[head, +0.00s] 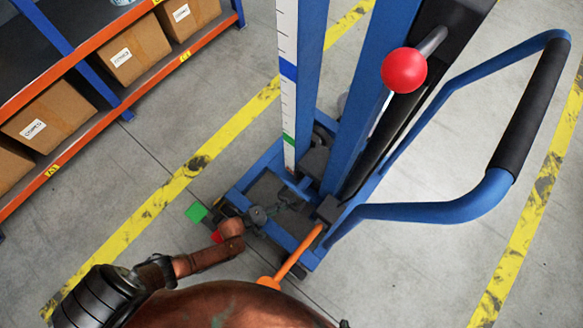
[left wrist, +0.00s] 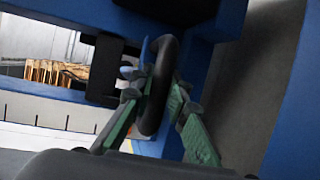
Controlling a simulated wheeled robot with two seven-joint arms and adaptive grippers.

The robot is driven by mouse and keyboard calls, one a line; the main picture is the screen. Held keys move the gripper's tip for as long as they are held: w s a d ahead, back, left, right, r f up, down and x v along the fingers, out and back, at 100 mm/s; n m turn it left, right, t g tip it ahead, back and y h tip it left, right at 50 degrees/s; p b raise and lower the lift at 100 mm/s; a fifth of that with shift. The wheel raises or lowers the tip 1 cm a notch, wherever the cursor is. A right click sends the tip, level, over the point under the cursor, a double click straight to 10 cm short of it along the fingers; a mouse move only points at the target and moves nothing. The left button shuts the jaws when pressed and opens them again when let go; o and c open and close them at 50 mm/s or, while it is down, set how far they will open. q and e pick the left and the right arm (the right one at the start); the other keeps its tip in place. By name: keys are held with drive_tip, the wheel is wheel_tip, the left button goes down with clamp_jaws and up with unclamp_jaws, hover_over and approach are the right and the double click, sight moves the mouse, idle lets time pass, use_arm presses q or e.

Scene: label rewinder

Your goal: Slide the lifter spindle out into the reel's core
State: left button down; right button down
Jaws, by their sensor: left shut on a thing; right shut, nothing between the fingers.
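The blue lifter (head: 345,95) stands in the middle of the head view. My left arm comes in from the lower left, and my left gripper (head: 288,203) is low beside the lifter's lower frame, small and partly lost among dark parts. In the left wrist view its green-grey fingers (left wrist: 158,105) are shut on a curved black bar (left wrist: 168,65), which looks like the rim of a wheel or a handle. I cannot make out the spindle or the reel's core in either view. My right gripper is not in view.
A red knob (head: 404,69) and a blue push handle (head: 430,211) with black grip (head: 528,105) stand out from the lifter. An orange lever (head: 300,252) and a green pedal (head: 196,212) are low down. Shelving (head: 75,145) with cartons is at left. Floor at right is clear.

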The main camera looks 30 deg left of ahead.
use_arm(q)
drive_tip(key=shift+w+d, duration=0.1)
drive_tip(key=shift+w, duration=0.2)
use_arm(e)
drive_tip(key=shift+s+d, duration=0.1)
drive_tip(key=shift+s, duration=0.05)
use_arm(q)
drive_tip(key=c, duration=1.9)
unclamp_jaws()
drive_tip(key=shift+r, duration=0.1)
drive_tip(key=shift+o, duration=0.3)
use_arm(e)
drive_tip(key=shift+d+f, duration=0.1)
drive_tip(key=shift+s, duration=0.1)
use_arm(q)
drive_tip(key=shift+s, duration=0.15)
drive_tip(key=v, duration=1.1)
drive_tip(key=shift+s+a, duration=0.3)
